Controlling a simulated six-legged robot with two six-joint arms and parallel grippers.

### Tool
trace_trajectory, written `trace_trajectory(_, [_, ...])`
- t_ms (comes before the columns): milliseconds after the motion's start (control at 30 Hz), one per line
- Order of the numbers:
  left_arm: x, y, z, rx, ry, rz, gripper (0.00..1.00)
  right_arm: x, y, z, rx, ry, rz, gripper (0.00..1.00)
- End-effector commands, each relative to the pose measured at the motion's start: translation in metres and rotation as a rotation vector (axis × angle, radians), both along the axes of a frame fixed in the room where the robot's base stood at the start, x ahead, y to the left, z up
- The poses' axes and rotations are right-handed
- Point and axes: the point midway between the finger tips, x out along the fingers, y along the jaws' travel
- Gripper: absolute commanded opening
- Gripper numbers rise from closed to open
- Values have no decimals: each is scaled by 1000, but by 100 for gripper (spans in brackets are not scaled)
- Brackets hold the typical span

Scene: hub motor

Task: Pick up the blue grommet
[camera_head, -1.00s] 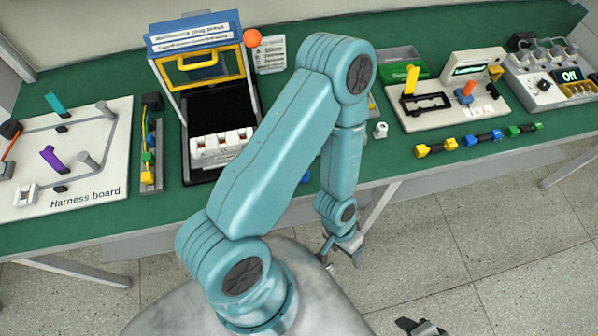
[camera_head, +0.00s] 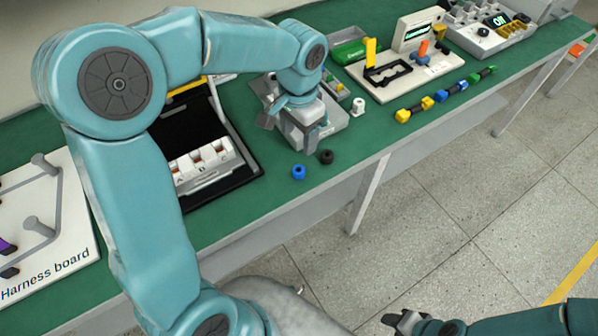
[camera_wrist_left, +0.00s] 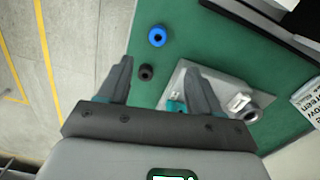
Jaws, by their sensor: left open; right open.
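The blue grommet (camera_head: 298,172) lies on the green bench top near its front edge. It also shows in the left wrist view (camera_wrist_left: 157,36), ahead of the fingers and apart from them. A black grommet (camera_head: 326,157) lies just right of it, and in the left wrist view (camera_wrist_left: 146,72) it is closer to the fingers. My left gripper (camera_head: 290,126) is open and empty above the bench, behind the blue grommet in the head view. It also shows in the left wrist view (camera_wrist_left: 160,85). My right gripper (camera_head: 402,320) is low at the bottom of the head view, away from the bench.
A black case with white labelled blocks (camera_head: 203,165) stands left of the grommets. A grey tray (camera_head: 325,125) lies beneath my left gripper. A white fitting (camera_head: 358,106) and colored connectors (camera_head: 450,92) lie to the right. The bench's front edge is close to the grommets.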

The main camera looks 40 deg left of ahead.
Motion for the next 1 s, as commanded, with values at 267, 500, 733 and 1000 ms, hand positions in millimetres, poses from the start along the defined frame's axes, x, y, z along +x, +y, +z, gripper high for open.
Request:
trace_trajectory(267, [4, -2, -57, 0, 2, 1, 64, 0, 0, -4, 0, 1, 0, 43])
trace_trajectory(500, [3, -3, -77, -1, 3, 0, 64, 0, 0, -3, 0, 0, 0, 43])
trace_trajectory(733, [-1, -3, -113, -2, 4, 0, 64, 0, 0, -3, 0, 1, 0, 43])
trace_trajectory(1000, [-2, -1, -118, -2, -1, 1, 64, 0, 0, -3, 0, 1, 0, 43])
